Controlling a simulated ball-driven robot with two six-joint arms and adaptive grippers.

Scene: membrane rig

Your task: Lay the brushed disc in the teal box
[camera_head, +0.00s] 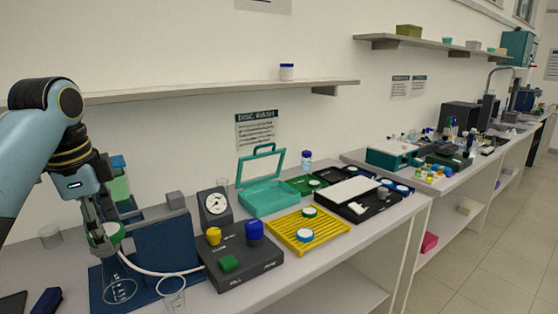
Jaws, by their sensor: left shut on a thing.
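The teal box (268,203) stands on the bench at centre, its framed lid (262,164) raised and open at the back. My left gripper (103,240) points down at the left, above a clear conical flask (120,289). It is shut on a round green-and-white piece (114,232), partly hidden by the fingers. I cannot tell whether this is the brushed disc. A green-rimmed disc (309,212) and a blue-rimmed disc (305,235) sit on the yellow rack (287,228). Another green-rimmed disc (314,183) lies by the teal box. My right gripper is not in view.
A dark control block (242,265) with coloured knobs and a dial gauge (215,205) stands between my left gripper and the teal box. A pale tube (160,274) curves near the flask. A black tray (362,208) lies right of the yellow rack. A shelf (220,90) hangs above.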

